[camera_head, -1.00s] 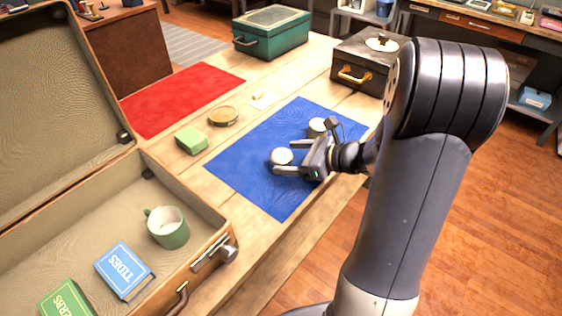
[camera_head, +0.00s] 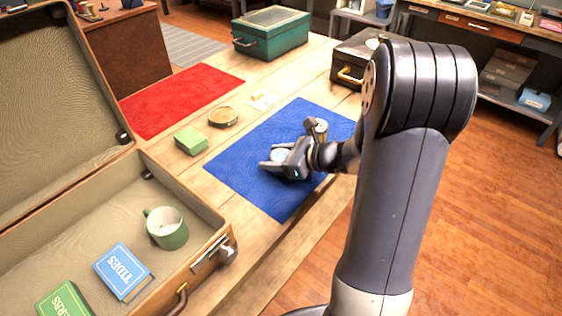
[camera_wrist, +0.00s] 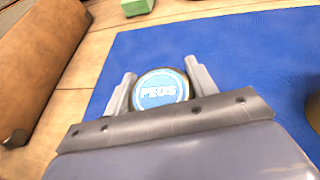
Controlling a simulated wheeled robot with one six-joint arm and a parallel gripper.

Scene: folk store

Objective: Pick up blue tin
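The blue tin is a short round tin with a blue lid marked PEGS (camera_wrist: 160,91) in the wrist view. It stands on the blue mat (camera_head: 272,197) and shows in the head view (camera_head: 280,155), partly covered by my gripper. My gripper (camera_head: 271,159) is low over the mat, its two fingers on either side of the tin. In the wrist view my gripper (camera_wrist: 160,78) looks open, with the fingers close beside the tin. Whether they touch it is hard to tell. The tin's lower side is hidden.
A second round tin (camera_head: 319,128) stands just behind my gripper on the mat. An open suitcase (camera_head: 200,189) holds a green mug (camera_head: 167,229) and books.

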